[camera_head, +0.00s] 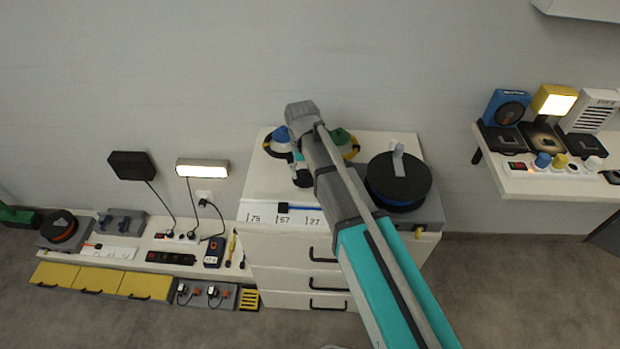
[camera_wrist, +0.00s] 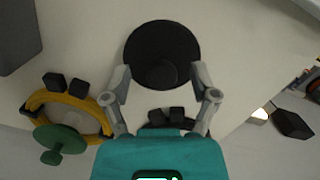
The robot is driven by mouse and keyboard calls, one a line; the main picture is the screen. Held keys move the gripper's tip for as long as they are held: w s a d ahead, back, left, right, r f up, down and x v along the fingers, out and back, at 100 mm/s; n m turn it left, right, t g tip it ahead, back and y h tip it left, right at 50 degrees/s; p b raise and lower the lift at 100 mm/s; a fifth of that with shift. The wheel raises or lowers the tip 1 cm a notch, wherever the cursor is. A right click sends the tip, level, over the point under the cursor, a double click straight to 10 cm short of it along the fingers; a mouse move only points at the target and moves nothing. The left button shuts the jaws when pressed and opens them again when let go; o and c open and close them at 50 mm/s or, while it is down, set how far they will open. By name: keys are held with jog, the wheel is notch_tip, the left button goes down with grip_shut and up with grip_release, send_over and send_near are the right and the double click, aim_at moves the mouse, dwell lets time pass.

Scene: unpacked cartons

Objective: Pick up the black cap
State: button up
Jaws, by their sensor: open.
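The black cap (camera_wrist: 162,45) shows in the wrist view as a round black disc with a short knob, lying on the white cabinet top. My gripper (camera_wrist: 160,70) is open, with one fingertip at each side of the cap's near part. I cannot tell whether the fingertips touch it. In the head view my gripper (camera_head: 301,177) is over the left part of the cabinet top, and I cannot clearly make out the cap there.
A green cap (camera_wrist: 55,138) with a yellow-black ring sits beside my gripper. A blue cap (camera_head: 280,133) stands at the back left of the white cabinet (camera_head: 262,205). A large black disc with a grey handle (camera_head: 407,187) stands at its right. A blue-handled tool lies in front.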

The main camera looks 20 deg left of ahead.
jog(key=c, duration=1)
jog(key=shift+r, duration=0.15)
notch_tip(320, 180, up, 3)
jog(key=p, duration=0.3)
jog(key=shift+s+a+r+p, duration=0.8)
jog(key=shift+s+r+p, duration=0.85)
jog(key=shift+s, duration=0.55)
jog(key=shift+s+a+r+p, duration=0.75)
jog(key=shift+s+r+p, duration=0.9)
jog(key=shift+s, duration=0.55)
jog(key=shift+s+a+r+p, duration=0.8)
jog(key=shift+s+r+p, duration=0.85)
jog(key=shift+s, duration=0.55)
jog(key=shift+f, duration=0.1)
